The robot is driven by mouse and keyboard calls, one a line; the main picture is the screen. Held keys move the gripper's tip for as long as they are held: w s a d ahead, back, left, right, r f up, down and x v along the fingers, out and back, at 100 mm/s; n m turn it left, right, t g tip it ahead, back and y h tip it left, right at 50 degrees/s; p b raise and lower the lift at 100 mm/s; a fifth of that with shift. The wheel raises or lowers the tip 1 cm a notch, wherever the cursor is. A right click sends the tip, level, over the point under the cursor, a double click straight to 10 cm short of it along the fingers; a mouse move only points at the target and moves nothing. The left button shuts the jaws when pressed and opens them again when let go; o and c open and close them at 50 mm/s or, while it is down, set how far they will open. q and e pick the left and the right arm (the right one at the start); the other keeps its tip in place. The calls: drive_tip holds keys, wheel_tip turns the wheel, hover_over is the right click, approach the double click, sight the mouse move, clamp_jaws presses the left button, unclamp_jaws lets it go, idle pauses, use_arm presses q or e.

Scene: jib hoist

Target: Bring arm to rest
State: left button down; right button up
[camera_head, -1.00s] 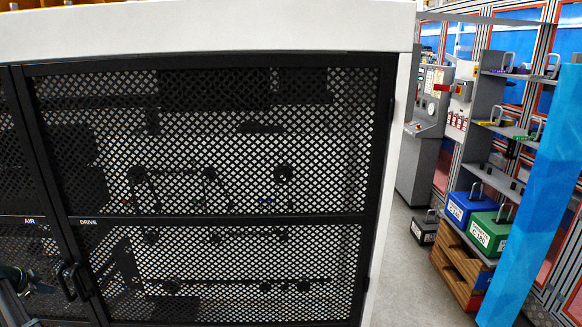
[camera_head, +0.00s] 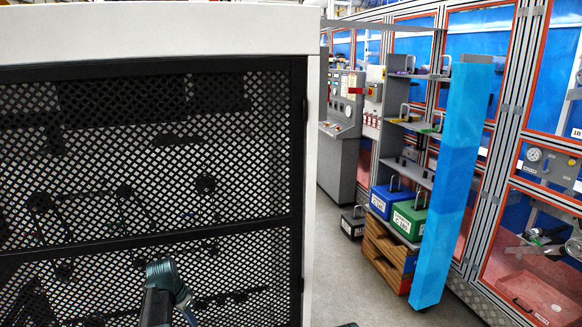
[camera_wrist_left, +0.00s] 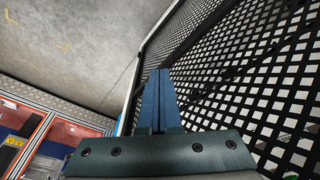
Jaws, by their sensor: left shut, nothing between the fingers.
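My left gripper (camera_head: 188,312) shows low in the head view, left of centre, in front of a black mesh door. Its dark teal wrist is bent and its fingers point down, partly cut off by the bottom edge. In the left wrist view, the two blue fingers (camera_wrist_left: 157,100) lie side by side, shut and empty. They are close to the black mesh (camera_wrist_left: 250,70), but I cannot tell whether they touch it. My right gripper is not in view.
The white-framed cabinet (camera_head: 314,200) fills the left half. Past it stand a grey control console (camera_head: 340,130), a blue post (camera_head: 450,180), and a shelf with a blue weight (camera_head: 385,199) and a green weight (camera_head: 409,218). A black weight (camera_head: 353,222) sits on the floor. Grey floor (camera_head: 345,275) is clear between cabinet and shelf.

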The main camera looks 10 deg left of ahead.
use_arm(q)
drive_tip(key=s+d, duration=0.6)
drive_tip(key=d, duration=0.5)
drive_tip(key=s+d+f+g+y+b, duration=0.1)
drive_tip(key=s+d, duration=0.5)
drive_tip(key=d, duration=0.5)
drive_tip(key=s+d+f+g+y, duration=0.1)
drive_tip(key=s+d, duration=0.5)
drive_tip(key=d, duration=0.5)
drive_tip(key=shift+d, duration=0.2)
